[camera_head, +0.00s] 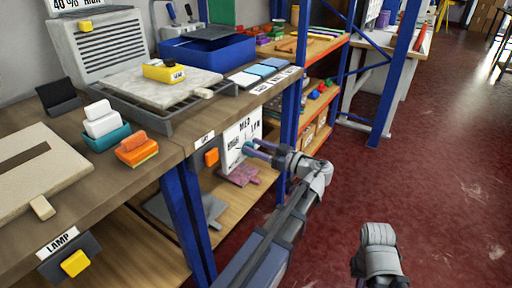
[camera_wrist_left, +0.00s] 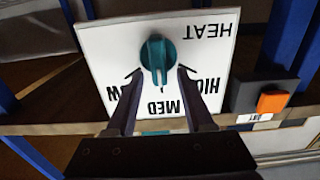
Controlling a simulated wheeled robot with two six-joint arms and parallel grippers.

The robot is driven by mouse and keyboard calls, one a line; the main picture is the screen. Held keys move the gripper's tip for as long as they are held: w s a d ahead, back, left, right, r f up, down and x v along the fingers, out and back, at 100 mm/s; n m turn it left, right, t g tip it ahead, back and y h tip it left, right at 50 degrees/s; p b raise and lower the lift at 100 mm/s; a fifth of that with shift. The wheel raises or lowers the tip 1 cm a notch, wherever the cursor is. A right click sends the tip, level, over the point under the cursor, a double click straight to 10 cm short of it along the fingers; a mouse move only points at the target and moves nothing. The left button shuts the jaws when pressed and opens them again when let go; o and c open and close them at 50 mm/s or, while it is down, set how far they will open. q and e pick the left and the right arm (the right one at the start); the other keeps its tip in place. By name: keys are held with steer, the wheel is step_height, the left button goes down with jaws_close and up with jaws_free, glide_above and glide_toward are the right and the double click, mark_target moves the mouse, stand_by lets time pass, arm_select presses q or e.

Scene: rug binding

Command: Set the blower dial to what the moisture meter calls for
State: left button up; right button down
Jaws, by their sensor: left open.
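The blower dial is a teal knob (camera_wrist_left: 157,58) on a white panel (camera_head: 234,151). In the left wrist view the panel reads upside down, with LOW, MED, HIGH and HEAT. The knob's ridge stands vertical there, in line with MED; which end is the pointer I cannot tell. My left gripper (camera_head: 252,148) is open at the panel, fingertips (camera_wrist_left: 158,72) either side of the knob's lower part, with gaps. The yellow moisture meter (camera_head: 164,71) lies on a pale rug piece on the bench; its reading is too small to read. My right gripper's fingers are not visible.
An orange switch (camera_head: 211,157) sits beside the panel on the bench's front. A sign (camera_head: 77,5) reading 40% and HIGH hangs above the grey blower grille (camera_head: 112,46). A yellow LAMP switch (camera_head: 75,263) is at lower left. The red floor (camera_head: 440,170) is open on the right.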

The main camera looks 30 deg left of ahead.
arm_select(q)
jaws_close()
stand_by(0.3)
steer(key=shift+m, duration=0.3)
steer(key=m, duration=0.3)
steer(key=w+m, duration=0.1)
steer(key=m, duration=0.3)
steer(key=f+m+b, duration=0.1)
steer(key=m, duration=0.3)
steer(key=shift+w+d, duration=0.1)
steer(key=shift+w, duration=0.3)
steer(key=shift+m, duration=0.3)
jaws_free()
stand_by(0.4)
